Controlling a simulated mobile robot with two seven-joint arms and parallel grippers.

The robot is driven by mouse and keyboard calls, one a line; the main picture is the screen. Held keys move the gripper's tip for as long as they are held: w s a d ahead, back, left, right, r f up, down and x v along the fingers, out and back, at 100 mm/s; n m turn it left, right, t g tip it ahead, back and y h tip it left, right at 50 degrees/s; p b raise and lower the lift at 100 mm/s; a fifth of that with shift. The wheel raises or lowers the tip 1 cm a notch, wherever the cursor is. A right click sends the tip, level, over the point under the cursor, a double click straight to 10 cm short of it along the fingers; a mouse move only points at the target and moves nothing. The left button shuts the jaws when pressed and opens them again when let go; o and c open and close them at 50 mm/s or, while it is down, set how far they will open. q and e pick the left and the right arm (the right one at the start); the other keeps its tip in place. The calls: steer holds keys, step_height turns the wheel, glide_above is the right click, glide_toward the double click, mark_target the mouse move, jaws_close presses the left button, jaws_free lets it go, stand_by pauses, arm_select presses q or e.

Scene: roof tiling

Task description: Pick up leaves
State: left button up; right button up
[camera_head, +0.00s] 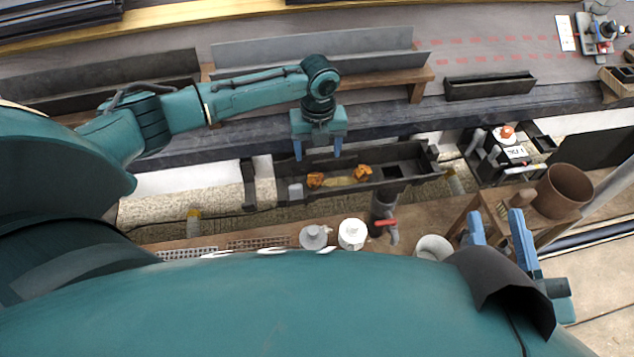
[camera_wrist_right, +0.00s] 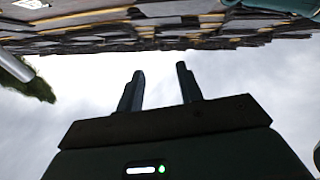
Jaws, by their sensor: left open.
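Two orange-brown clumps of leaves lie in a dark gutter trough (camera_head: 415,157) in the head view: a left clump (camera_head: 315,180) and a right clump (camera_head: 362,172). A yellowish patch lies between them. My left gripper (camera_head: 318,156) points down above the trough, with its blue fingers apart and nothing between them. The fingertips look just above and behind the clumps; the exact height is hard to tell. My right gripper (camera_head: 494,213) is at the lower right, away from the leaves. Its fingers also show apart and empty in the right wrist view (camera_wrist_right: 160,72).
A brown bucket (camera_head: 563,190) stands on a wooden stand at the right. A white bucket (camera_head: 434,248), a white lidded pot (camera_head: 352,233) and a grey one (camera_head: 314,237) stand in front of the trough. A red-handled tap (camera_head: 387,223) is close to the trough's front.

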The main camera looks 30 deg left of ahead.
arm_select(q)
step_height(320, 180, down, 4)
steer(key=shift+f+b, duration=0.15)
steer(key=shift+b, duration=0.55)
steer(key=f+b, duration=0.2)
steer(key=f, duration=0.1)
steer(key=f+b, duration=0.1)
steer(key=shift+s+a+f, duration=0.25)
steer(key=shift+s, duration=0.05)
steer(key=shift+f, duration=0.25)
steer(key=c, duration=1)
arm_select(e)
steer(key=shift+w+r+n+t+y, duration=0.3)
steer(key=shift+r+n+t+y, duration=0.15)
steer(key=shift+r+n+y, duration=0.35)
steer(key=shift+w+r+n+t+y, duration=0.25)
steer(key=shift+r+n+t+y, duration=0.3)
steer(key=shift+r+y, duration=0.45)
